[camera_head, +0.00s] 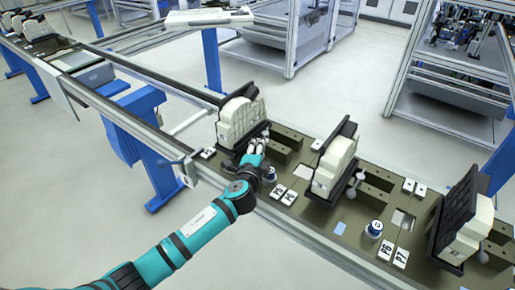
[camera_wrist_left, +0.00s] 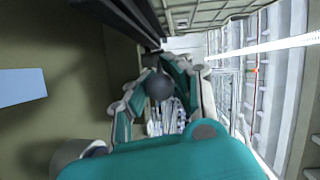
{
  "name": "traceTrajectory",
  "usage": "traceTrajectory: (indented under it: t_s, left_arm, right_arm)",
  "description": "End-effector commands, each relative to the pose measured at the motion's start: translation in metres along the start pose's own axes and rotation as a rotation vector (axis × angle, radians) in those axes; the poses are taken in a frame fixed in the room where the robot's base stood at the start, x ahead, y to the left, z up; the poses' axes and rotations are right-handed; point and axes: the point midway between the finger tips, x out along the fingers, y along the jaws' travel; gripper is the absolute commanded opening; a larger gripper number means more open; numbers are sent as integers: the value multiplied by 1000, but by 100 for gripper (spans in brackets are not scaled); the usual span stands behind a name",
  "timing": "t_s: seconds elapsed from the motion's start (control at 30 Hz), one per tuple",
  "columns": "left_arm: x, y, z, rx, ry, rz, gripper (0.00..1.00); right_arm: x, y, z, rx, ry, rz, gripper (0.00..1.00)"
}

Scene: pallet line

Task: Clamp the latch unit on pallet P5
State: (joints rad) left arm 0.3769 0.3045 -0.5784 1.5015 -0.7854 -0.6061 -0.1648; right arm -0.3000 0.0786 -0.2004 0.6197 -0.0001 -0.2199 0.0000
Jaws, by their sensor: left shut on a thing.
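The white latch unit (camera_head: 240,120) sits upright in a black holder on the pallet at the left end of the row, beside the P5 label (camera_head: 278,190). My left gripper (camera_head: 258,146) is at the right front of this unit, low over the pallet. In the left wrist view its teal fingers (camera_wrist_left: 160,95) are shut on a dark grey ball knob (camera_wrist_left: 160,84). The knob's lever is mostly hidden by the fingers. My right gripper is not in view.
A third unit (camera_head: 468,226) stands at the far right. A small blue-topped cylinder (camera_head: 270,174) is close to my left wrist.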

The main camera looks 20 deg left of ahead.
Motion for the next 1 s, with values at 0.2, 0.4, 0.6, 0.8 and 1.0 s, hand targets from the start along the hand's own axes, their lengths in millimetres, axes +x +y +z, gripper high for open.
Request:
traceTrajectory:
  t_s: [0.2,0.4,0.6,0.8,1.0]
  left_arm:
    - [-2,4,-2,0,-3,6,0]
    - [-2,4,-1,0,-2,7,28]
    - [-1,3,-1,0,-2,4,48]
    - [-1,2,-1,-1,-2,3,48]
    - [-17,3,0,-2,-3,4,48]
  right_arm:
    - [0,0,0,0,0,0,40]
    - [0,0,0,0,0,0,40]
    - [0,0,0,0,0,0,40]
    - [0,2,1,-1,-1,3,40]
    - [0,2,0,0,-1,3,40]
